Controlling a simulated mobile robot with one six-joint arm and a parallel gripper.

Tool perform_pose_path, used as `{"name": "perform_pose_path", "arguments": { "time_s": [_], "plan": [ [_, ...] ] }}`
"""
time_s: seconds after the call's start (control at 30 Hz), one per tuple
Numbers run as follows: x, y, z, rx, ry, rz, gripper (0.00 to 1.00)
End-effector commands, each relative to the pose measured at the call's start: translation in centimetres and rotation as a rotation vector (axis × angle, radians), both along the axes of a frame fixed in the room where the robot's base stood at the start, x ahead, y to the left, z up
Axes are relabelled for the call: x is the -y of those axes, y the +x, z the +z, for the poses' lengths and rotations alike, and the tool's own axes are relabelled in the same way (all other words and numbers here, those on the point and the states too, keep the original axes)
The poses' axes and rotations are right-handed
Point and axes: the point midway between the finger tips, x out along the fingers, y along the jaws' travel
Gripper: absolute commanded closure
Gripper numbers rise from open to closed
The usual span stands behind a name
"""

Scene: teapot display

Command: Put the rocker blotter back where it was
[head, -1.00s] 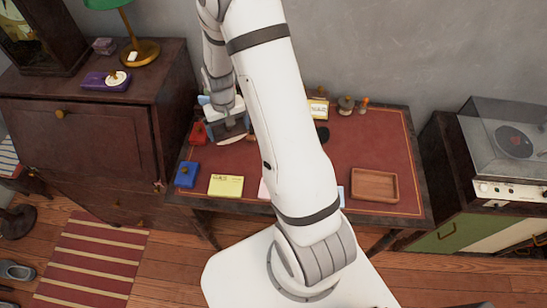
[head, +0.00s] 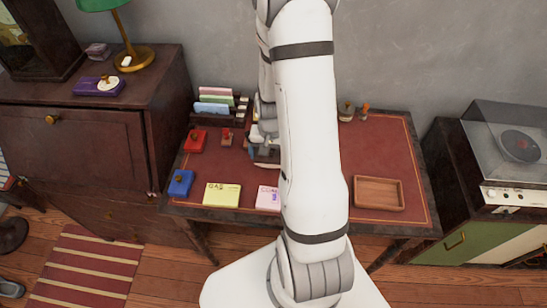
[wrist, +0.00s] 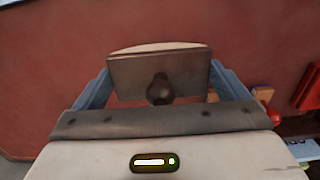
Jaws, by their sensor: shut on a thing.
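My gripper (wrist: 160,78) is shut on the rocker blotter (wrist: 185,70), which fills the space between its two blue-grey fingers in the wrist view. The blotter shows a dark plate with a dark round knob facing the camera and a pale curved edge beyond. Below it is the red desk top (wrist: 40,60); the gap to it cannot be judged.
A letter rack (head: 242,112), a red block (head: 195,141) and a small red stamp (head: 227,137) stand at the desk's left. A blue block (head: 180,184), yellow pad (head: 221,195) and pink pad (head: 268,199) line the front.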

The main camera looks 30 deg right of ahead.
Motion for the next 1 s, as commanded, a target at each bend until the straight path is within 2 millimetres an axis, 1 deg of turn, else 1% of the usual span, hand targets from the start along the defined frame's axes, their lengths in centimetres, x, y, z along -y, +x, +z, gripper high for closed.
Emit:
{"name": "perform_pose_path", "arguments": {
  "time_s": [0.03, 0.1, 0.2, 0.5, 0.63, 0.67, 0.7, 1.0],
  "plan": [
    [0.0, -0.1, -0.9, -0.005, 0.001, 0.000, 0.29],
    [0.0, -0.1, -1.8, -0.005, 0.001, 0.001, 0.29],
    [0.0, -0.1, -2.7, -0.003, 0.001, 0.001, 0.29],
    [0.0, 0.0, -3.0, 0.000, 0.000, 0.002, 0.29],
    [-0.1, 0.0, -3.4, 0.000, 0.000, 0.002, 0.29],
    [-0.1, 0.0, -3.3, 0.000, 0.000, 0.002, 0.04],
    [-0.1, 0.0, -3.3, -0.001, 0.001, 0.002, 0.01],
    [-0.1, 0.0, -2.9, -0.001, 0.001, 0.003, 0.00]
  ]
}}
